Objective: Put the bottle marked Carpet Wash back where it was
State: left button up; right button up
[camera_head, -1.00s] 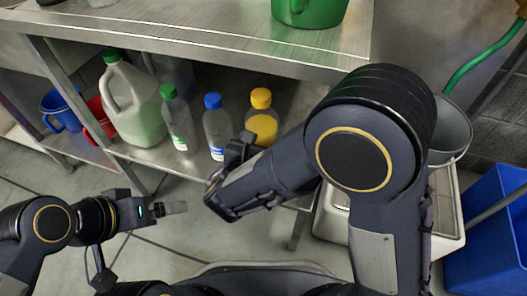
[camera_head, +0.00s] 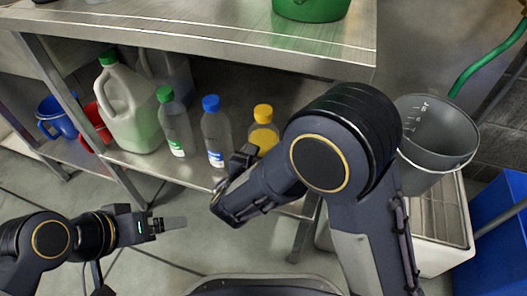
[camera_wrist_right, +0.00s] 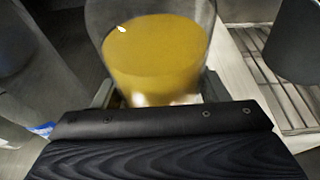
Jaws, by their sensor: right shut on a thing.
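A bottle with a yellow cap and yellow liquid (camera_head: 264,138) is at the front of the lower shelf, right of the blue-capped bottle. My right gripper (camera_head: 247,158) is shut on it. In the right wrist view the clear bottle with yellow liquid (camera_wrist_right: 155,55) stands between the fingers, its lower part hidden by the gripper. I cannot read its label or tell whether its base touches the shelf. My left gripper (camera_head: 172,223) is over the floor at the left, away from the bottles; its finger gap is not clear.
A blue-capped bottle (camera_head: 215,135), a green-capped bottle (camera_head: 174,125) and a large jug (camera_head: 128,105) stand on the shelf (camera_head: 150,160). Blue (camera_head: 58,118) and red (camera_head: 97,122) containers are further left. A grey bucket (camera_head: 435,140) is at the right. The tabletop (camera_head: 200,25) overhangs the shelf.

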jog(key=shift+f, duration=0.1)
jog(key=o, duration=1.6)
jog(key=shift+o, duration=0.2)
jog(key=p+v, duration=0.4)
jog(key=v, duration=0.8)
jog(key=shift+s, duration=0.1)
